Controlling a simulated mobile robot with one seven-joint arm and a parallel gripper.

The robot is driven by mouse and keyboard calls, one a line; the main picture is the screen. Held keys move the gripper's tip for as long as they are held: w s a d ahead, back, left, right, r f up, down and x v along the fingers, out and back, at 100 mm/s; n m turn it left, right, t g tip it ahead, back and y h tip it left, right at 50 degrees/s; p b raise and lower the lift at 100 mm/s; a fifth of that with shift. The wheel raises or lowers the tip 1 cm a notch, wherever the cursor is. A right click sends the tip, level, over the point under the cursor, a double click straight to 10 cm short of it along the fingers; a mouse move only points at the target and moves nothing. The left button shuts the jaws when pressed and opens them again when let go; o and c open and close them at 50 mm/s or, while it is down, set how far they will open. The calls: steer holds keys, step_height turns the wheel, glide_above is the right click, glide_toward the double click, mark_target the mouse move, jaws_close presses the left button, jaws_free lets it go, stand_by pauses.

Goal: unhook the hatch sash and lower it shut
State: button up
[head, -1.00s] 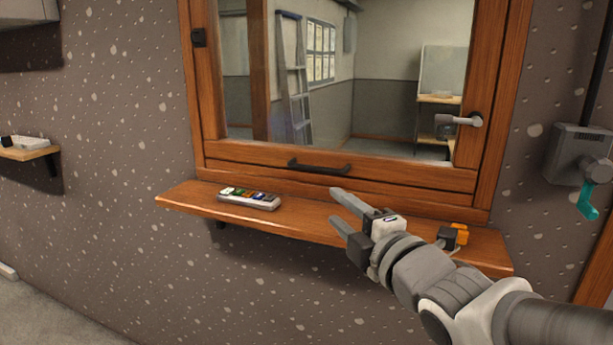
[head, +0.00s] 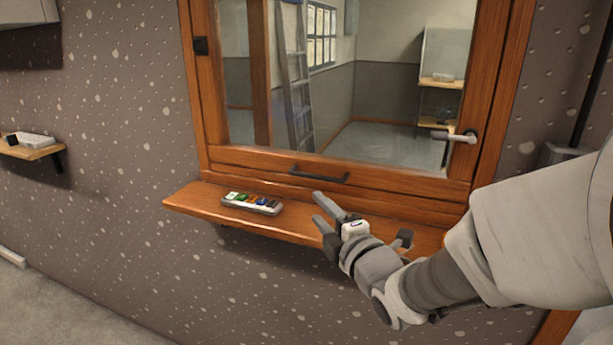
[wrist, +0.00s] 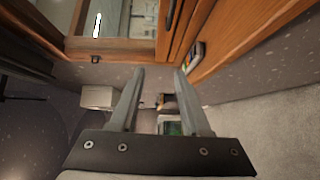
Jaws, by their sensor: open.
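The hatch (head: 481,110) is a wooden frame on the speckled wall, with a glazed sash in it. A black pull handle (head: 318,176) is on the sash's bottom rail. I cannot tell whether a gap lies under the sash. My gripper (head: 318,209) is open and empty, in front of the ledge, below the handle and apart from it. In the wrist view, the open fingers (wrist: 160,72) have nothing between them; the handle (wrist: 170,14) shows at the top.
A wooden ledge (head: 190,207) runs under the hatch. A small shelf (head: 35,151) is at the far left.

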steer(key=p+x, duration=0.6)
steer(key=x, duration=0.5)
steer(key=shift+f, duration=0.1)
jaws_close()
stand_by(1.4)
jaws_free()
steer(key=shift+s, duration=0.1)
